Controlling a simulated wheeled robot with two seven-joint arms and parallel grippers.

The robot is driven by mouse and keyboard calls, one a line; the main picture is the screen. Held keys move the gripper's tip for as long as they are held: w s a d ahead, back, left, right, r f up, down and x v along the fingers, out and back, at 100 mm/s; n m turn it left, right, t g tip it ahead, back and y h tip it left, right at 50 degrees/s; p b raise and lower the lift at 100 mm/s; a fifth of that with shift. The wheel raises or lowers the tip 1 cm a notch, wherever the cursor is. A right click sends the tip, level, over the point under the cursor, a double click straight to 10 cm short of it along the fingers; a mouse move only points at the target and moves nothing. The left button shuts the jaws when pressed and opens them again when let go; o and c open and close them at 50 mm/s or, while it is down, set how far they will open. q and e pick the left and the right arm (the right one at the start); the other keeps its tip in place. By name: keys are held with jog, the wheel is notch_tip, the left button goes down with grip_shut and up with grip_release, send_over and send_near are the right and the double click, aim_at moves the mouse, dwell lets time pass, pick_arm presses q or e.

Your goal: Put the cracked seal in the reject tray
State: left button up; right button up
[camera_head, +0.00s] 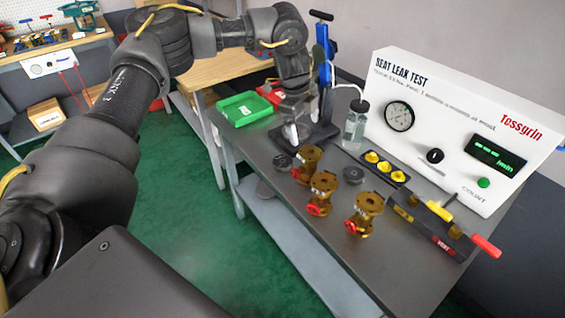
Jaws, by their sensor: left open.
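My left arm reaches over from the left, and my left gripper (292,132) points down, open, over the table's far left part, close to the green tray. A red tray (270,93), likely the reject tray, lies behind the green tray (244,109) and is partly hidden by my arm. Two dark round discs lie on the table: one (282,162) just below my gripper and one (353,175) among the brass valves. Several yellow round pieces (371,157) sit in a black holder. No crack can be made out on any piece. My right gripper is not in view.
Three brass valves with red handwheels (321,187) stand on the grey table (385,262). A blue press (323,50), a clear bottle (355,128) and a white leak-test panel (450,140) stand behind. A lever block (435,228) is at right. The front table strip is clear.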

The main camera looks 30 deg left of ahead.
pick_arm(q)
jog(key=s+a+f+n+g+y, duration=0.25)
jog(key=a+n, duration=0.25)
jog(key=n, duration=1)
send_over(281, 161)
jog(key=shift+t+h, duration=0.35)
jog(key=shift+h, duration=0.1)
notch_tip(281, 161, down, 5)
jog(key=shift+s+d+f+b, duration=0.1)
jog(key=shift+d+f+b, duration=0.05)
jog(key=shift+b, duration=0.2)
jog(key=shift+f+p, duration=0.4)
jog(key=shift+f, duration=2.25)
jog(key=c, duration=1.4)
jog(key=shift+c, duration=0.5)
jog(key=shift+r, duration=0.2)
